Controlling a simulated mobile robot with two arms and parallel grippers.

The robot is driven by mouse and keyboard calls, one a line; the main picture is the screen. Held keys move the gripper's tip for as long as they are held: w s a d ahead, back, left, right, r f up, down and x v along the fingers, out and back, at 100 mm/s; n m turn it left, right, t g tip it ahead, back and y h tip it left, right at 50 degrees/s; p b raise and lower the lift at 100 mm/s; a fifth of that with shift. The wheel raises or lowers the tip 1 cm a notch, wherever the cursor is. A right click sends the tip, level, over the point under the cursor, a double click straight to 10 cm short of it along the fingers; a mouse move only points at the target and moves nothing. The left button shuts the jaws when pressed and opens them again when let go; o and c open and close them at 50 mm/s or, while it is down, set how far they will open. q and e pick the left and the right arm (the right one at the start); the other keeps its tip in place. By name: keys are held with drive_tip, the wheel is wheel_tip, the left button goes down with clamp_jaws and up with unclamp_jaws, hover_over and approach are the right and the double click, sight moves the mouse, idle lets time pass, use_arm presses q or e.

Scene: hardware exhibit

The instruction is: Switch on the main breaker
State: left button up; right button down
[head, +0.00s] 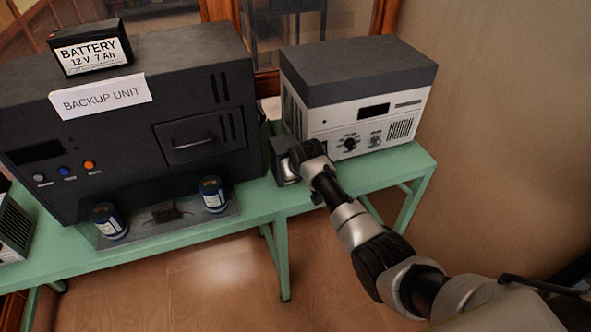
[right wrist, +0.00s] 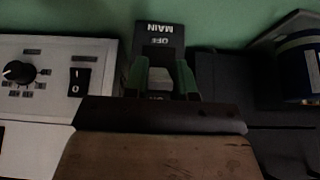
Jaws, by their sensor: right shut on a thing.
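The main breaker is a small dark box (head: 279,158) on the green bench, between the black backup unit and the white-grey device. In the right wrist view, its label (right wrist: 159,32) appears upside down and reads MAIN and OFF. My right gripper (right wrist: 161,80) reaches over it, with its two green-edged fingers on either side of a light grey lever (right wrist: 160,78). The fingers are shut on this lever. In the head view, my right wrist hides most of the breaker's front. My left gripper is not in view.
The backup unit (head: 135,110) with a battery (head: 90,47) on top stands left of the breaker. The white-grey device (head: 345,120) with knobs stands close on the right.

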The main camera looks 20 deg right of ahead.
idle(0.4)
drive_tip(key=c, duration=0.9)
unclamp_jaws()
drive_tip(key=v, duration=1)
drive_tip(key=shift+s+r, duration=0.1)
drive_tip(key=shift+r, duration=0.3)
